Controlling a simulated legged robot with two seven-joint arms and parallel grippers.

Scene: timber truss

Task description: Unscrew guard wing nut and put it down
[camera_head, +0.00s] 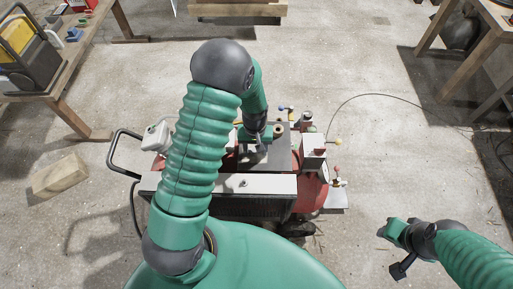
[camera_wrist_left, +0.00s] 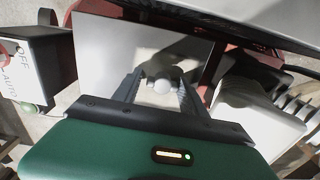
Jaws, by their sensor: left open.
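The machine has a red tank (camera_head: 311,188) and a grey sheet-metal guard (camera_head: 262,158). The guard also shows as a pale plate (camera_wrist_left: 112,55) in the left wrist view. A small pale rounded piece, apparently the wing nut (camera_wrist_left: 163,87), stands in front of it. My left gripper (camera_head: 252,148) reaches down over the guard from above. In the left wrist view its open fingers (camera_wrist_left: 156,92) lie either side of the pale piece; I cannot tell whether they touch it. My right gripper (camera_head: 393,249) is at lower right, away from the machine; its jaw opening is unclear.
A switch box (camera_wrist_left: 25,68) marked OFF and AUTO stands beside the guard. A white ribbed housing (camera_wrist_left: 258,112) is close on the other side. A black handle (camera_head: 122,150) sticks out left. A wood block (camera_head: 59,178) lies on the floor. Floor at right is mostly clear.

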